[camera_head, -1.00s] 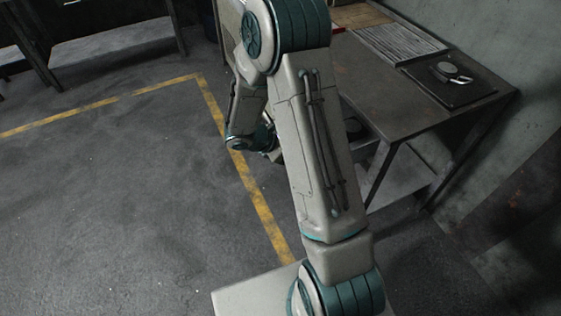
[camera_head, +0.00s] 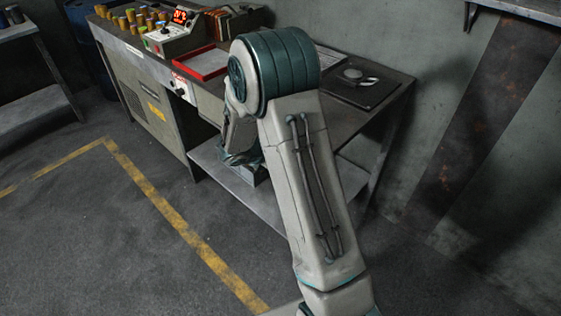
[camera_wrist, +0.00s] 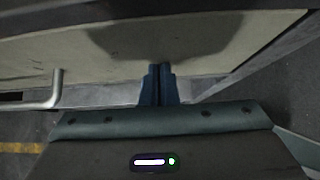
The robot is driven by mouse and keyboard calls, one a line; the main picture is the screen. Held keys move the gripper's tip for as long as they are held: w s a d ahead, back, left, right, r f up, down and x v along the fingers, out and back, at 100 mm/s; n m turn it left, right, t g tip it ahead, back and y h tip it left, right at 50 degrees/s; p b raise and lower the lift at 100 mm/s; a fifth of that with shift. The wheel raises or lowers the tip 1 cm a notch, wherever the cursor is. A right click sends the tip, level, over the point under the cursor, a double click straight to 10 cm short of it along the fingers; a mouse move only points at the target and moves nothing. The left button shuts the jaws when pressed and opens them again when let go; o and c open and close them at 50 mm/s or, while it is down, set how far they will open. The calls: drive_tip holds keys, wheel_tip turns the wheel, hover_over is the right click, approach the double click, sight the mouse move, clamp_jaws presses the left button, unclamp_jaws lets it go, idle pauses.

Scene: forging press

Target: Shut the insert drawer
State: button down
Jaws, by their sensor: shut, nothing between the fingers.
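A beige panel (camera_wrist: 130,45), which looks like the insert drawer's front, fills the upper part of the wrist view. A silver bar handle (camera_wrist: 40,104) is at its left. My gripper (camera_wrist: 158,72) is shut and empty, with its blue fingertips at the panel's lower edge; I cannot tell if they touch it. In the head view, a beige front (camera_head: 206,104) shows under the bench top, left of my arm. My arm hides its right part and my fingertips, so how far the drawer stands out is unclear.
The workbench (camera_head: 345,118) carries a control box with a red display (camera_head: 180,32), a red-edged tray (camera_head: 203,62), several small cylinders and a dark plate (camera_head: 357,88). A lower shelf (camera_head: 232,180) lies beneath. The wall is at right; open floor with yellow lines is at left.

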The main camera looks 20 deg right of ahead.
drive_tip(key=shift+d+r, duration=0.1)
drive_tip(key=shift+d, duration=0.25)
drive_tip(key=shift+a, duration=0.1)
drive_tip(key=s+a+f+v, duration=0.1)
drive_tip(key=a+f+v, duration=0.1)
drive_tip(key=v, duration=1.1)
drive_tip(key=s+r+m+y+p, duration=0.2)
drive_tip(key=s+r+m+y, duration=0.2)
drive_tip(key=s+r+m, duration=0.3)
drive_tip(key=s+d+r+m+g+y+p, duration=0.1)
drive_tip(key=s+r+m+y+p, duration=0.2)
drive_tip(key=s+r+m, duration=0.5)
drive_tip(key=shift+s+m+y, duration=0.7)
drive_tip(key=shift+s+m, duration=2.8)
drive_tip(key=shift+m, duration=0.7)
drive_tip(key=shift+d+r, duration=0.1)
